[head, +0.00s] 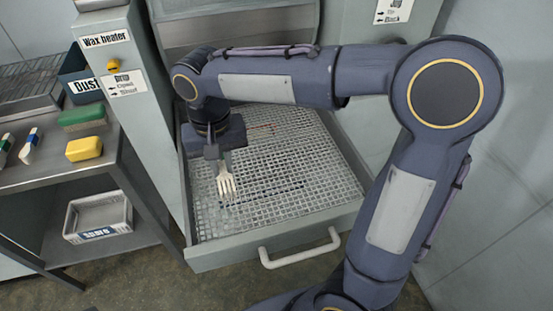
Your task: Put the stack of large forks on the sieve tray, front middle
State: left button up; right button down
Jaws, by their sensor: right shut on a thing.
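The sieve tray (300,211) is a grey drawer with a white mesh floor, pulled out of the press and seen from above. My right gripper (215,155) is over the left part of the tray, pointing down. It is shut on the stack of large forks (227,184), whose pale tines point toward the tray's front. The fork handles are hidden by the gripper. I cannot tell whether the forks touch the mesh or hang just above it. My left gripper is not in view.
A white handle (300,251) sticks out of the tray's front. At left, a metal bench (50,172) carries a green block (83,119), a yellow block (85,149) and brushes. A spare crate (97,217) stands on its lower shelf. The tray's right part is clear.

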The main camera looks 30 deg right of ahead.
jog(key=d+f, duration=0.3)
jog(key=d, duration=0.4)
jog(key=b, duration=0.2)
send_over(275, 185)
jog(key=f, duration=0.5)
jog(key=shift+a+f, duration=0.15)
jog(key=shift+a, duration=0.2)
jog(key=shift+d+f+b, duration=0.2)
jog(key=shift+f+b, duration=0.1)
jog(key=shift+f, duration=0.7)
jog(key=shift+d+f+b, duration=0.2)
jog(key=shift+f+b, duration=0.1)
jog(key=shift+f, duration=0.7)
jog(key=shift+f, duration=0.2)
jog(key=c, duration=1.4)
grip_release()
jog(key=shift+r, duration=0.15)
